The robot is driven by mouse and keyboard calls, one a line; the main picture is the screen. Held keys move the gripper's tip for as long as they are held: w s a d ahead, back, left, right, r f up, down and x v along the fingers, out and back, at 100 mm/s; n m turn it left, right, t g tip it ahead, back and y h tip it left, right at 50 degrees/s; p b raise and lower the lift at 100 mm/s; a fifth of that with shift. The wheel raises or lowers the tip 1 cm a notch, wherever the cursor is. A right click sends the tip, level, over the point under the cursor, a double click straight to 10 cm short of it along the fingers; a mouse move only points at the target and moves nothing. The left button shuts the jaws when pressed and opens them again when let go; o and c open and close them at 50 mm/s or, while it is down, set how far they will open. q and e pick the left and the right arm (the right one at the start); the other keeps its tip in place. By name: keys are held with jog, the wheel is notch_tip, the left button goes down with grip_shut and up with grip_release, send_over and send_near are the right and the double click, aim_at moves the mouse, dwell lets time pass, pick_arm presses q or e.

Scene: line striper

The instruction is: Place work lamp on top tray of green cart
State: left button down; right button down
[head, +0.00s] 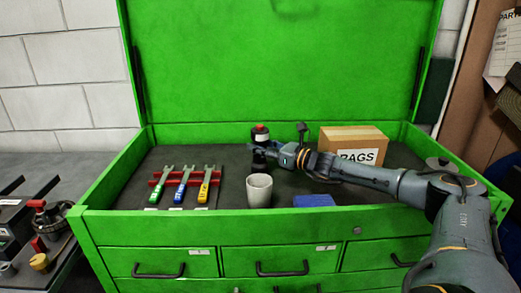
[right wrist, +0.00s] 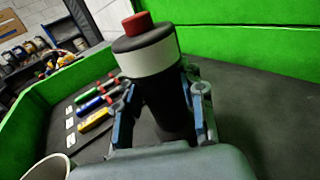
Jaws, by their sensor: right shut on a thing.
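The work lamp (head: 261,132) is a black cylinder with a white band and a red cap. It stands about upright over the top tray (head: 225,160) of the green cart (head: 155,228). My right gripper (head: 268,152) is shut on its body below the white band. In the right wrist view, the fingers (right wrist: 163,100) flank the lamp (right wrist: 150,58). The lamp's base is hidden, so I cannot tell whether it touches the tray. My left gripper is not in view.
A grey cup (head: 259,191) stands just in front of the lamp. Several coloured wrenches (head: 181,187) lie on a red rack at left. A RAGS box (head: 352,144) and a blue object (head: 314,200) are at right. The raised lid (head: 280,65) stands behind.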

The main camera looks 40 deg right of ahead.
jog(key=shift+d+f, duration=0.1)
jog(key=shift+f, duration=0.65)
jog(key=c, duration=0.8)
grip_release()
jog(key=shift+f, duration=0.15)
jog(key=shift+r, duration=0.25)
jog(key=b+v, duration=0.3)
jog(key=v, duration=0.8)
jog(key=shift+s+f, duration=0.15)
jog(key=shift+s, duration=0.35)
